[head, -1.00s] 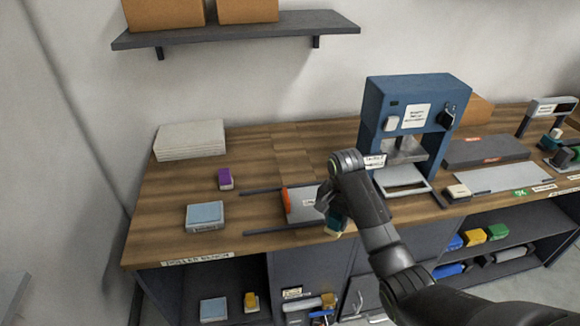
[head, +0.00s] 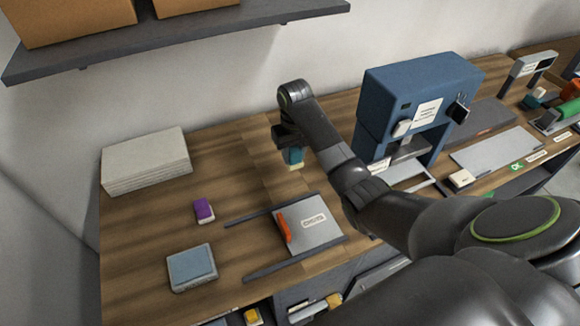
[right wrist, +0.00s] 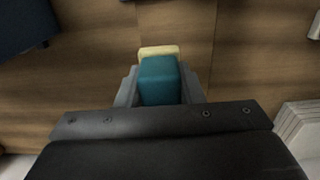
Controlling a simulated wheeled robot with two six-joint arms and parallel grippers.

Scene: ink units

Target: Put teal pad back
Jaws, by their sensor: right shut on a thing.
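The teal pad (head: 293,156) is a small teal block with a cream-coloured layer at its lower end. My right gripper (head: 290,146) is shut on it and holds it above the wooden bench, left of the blue press. In the right wrist view the teal pad (right wrist: 160,82) sits between the two grey fingers, with its cream edge at the far end. The gripper hides part of the pad in the head view. My left gripper is not in view.
A grey plate with an orange edge (head: 283,229) lies between dark rails. A purple block (head: 203,211), a light-blue box (head: 192,267) and a white stack (head: 146,163) stand left. The blue press (head: 415,95) stands right. Bare wood (head: 240,170) lies between.

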